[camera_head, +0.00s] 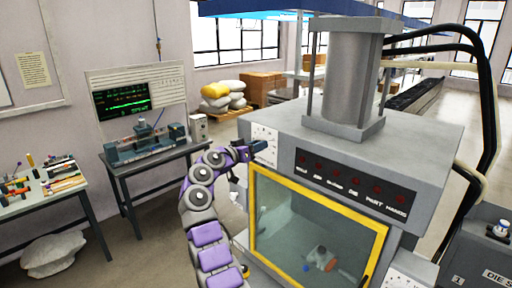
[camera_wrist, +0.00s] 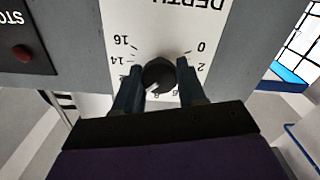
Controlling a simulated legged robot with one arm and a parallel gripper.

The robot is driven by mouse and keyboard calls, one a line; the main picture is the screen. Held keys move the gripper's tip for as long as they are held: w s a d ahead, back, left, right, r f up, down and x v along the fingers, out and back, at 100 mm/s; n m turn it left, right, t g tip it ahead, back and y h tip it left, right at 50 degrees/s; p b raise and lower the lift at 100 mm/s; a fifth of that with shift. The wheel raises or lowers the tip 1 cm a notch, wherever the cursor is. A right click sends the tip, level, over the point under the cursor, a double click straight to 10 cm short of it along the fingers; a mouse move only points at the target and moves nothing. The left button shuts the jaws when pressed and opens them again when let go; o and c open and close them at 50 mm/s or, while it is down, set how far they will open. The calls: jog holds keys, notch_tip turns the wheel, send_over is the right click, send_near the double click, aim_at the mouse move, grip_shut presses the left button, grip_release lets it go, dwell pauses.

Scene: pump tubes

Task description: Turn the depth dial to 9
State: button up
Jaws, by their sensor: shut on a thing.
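The depth dial is a black round knob (camera_wrist: 158,75) with a white pointer mark, on a white scale plate (camera_wrist: 150,35) that appears upside down in the wrist view. The numbers 0, 2, 14 and 16 are readable; those at the bottom are partly hidden by my fingers. The mark points down and slightly left, near the lower numbers; the exact reading is unclear. My gripper (camera_wrist: 159,82) is shut on the knob, one finger on each side. In the head view my gripper (camera_head: 257,147) is at the white plate (camera_head: 266,134) on the machine's front left; the knob is hidden there.
The grey machine (camera_head: 400,140) has a row of red buttons (camera_head: 350,182) right of the plate and a yellow-framed window (camera_head: 318,205) below. A red button (camera_wrist: 22,53) shows in the wrist view. A workbench (camera_head: 150,155) stands to the left, with floor between.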

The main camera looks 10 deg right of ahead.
jog(key=shift+a+f+n, duration=0.1)
jog(key=shift+a+n, duration=0.05)
jog(key=shift+n, duration=0.15)
jog(key=shift+a+n+b, duration=0.15)
jog(key=shift+n+b, duration=1.7)
jog(key=shift+n, duration=0.65)
jog(key=o, duration=1)
jog(key=shift+a, duration=0.45)
jog(key=shift+o, duration=0.2)
jog(key=b+v, duration=0.2)
jog(key=v, duration=1.5)
jog(key=shift+a, duration=0.4)
